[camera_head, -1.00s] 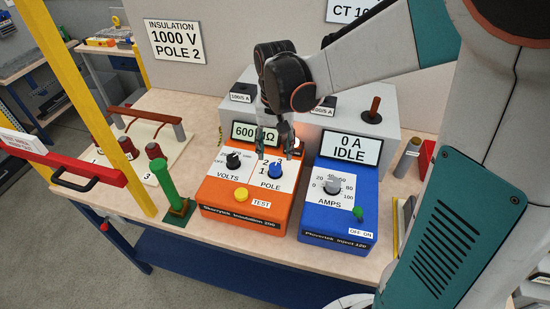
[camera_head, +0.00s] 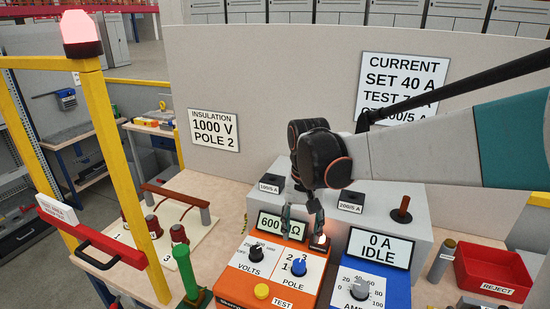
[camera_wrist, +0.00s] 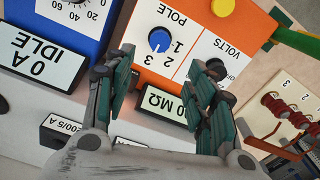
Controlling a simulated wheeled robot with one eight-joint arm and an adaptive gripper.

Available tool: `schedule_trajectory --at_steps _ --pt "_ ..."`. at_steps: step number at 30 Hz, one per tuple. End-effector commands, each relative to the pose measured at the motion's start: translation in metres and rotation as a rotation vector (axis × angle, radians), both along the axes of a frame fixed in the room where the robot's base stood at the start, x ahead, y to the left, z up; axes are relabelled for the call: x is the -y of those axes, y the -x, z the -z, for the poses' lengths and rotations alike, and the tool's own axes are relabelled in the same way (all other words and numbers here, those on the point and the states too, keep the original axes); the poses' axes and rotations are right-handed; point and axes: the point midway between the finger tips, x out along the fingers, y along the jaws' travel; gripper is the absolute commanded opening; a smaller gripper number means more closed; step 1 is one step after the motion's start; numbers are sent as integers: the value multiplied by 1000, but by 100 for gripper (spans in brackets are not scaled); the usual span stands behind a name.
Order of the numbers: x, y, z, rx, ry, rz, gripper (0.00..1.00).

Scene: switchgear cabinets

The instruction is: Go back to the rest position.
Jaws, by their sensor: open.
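My gripper (camera_head: 303,217) is open and empty above the orange insulation tester (camera_head: 268,272), near its display, which reads 600 and Ω with a finger partly covering it. In the wrist view my gripper (camera_wrist: 165,105) has its two fingers spread apart on either side of the tester's display (camera_wrist: 168,103). The tester's blue POLE knob (camera_head: 299,267) and black VOLTS knob (camera_head: 256,253) show below the gripper, and its yellow TEST button (camera_head: 262,291) is at the front. The arm reaches in from the right.
The blue current injector (camera_head: 372,283) reads 0 A IDLE. A grey box (camera_head: 425,235) with sockets stands behind both. A yellow frame (camera_head: 125,165) with a lit red beacon (camera_head: 81,33), a green post (camera_head: 186,270) and a red bar stand left. A red REJECT bin (camera_head: 492,272) is right.

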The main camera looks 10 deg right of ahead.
Motion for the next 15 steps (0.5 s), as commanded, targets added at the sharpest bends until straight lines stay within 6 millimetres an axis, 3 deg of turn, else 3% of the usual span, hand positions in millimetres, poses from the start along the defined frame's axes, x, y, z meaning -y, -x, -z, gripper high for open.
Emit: schedule_trajectory --at_steps 15 --pt "-1 84 2 299 29 -183 51"
